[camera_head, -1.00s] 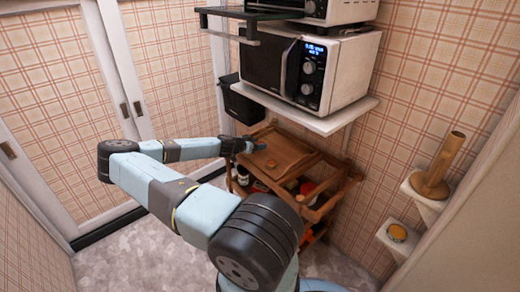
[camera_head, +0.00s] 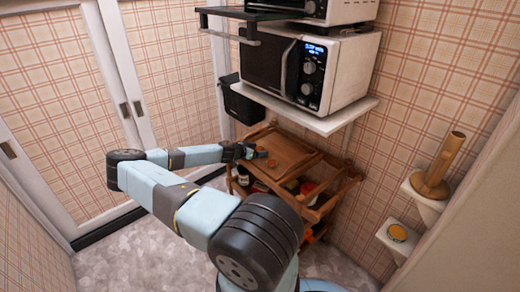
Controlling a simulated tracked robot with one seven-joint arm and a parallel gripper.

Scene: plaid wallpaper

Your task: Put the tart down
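My gripper (camera_head: 248,151) is at the left part of the wooden cart's top (camera_head: 290,157), low over it. A small orange-brown round thing, likely the tart (camera_head: 261,153), shows just right of the fingertips, at the cart top. A second small round spot (camera_head: 271,163) shows on the cart top a little nearer. The gripper is small and dark here, so I cannot tell whether its fingers are apart or touch the tart.
A white shelf (camera_head: 345,118) with a microwave (camera_head: 308,70) overhangs the cart's back. A black bin (camera_head: 243,103) hangs behind my gripper. Jars and bottles (camera_head: 292,185) fill the cart's lower level. Small wall shelves (camera_head: 395,243) are at right. The cart top's right part is clear.

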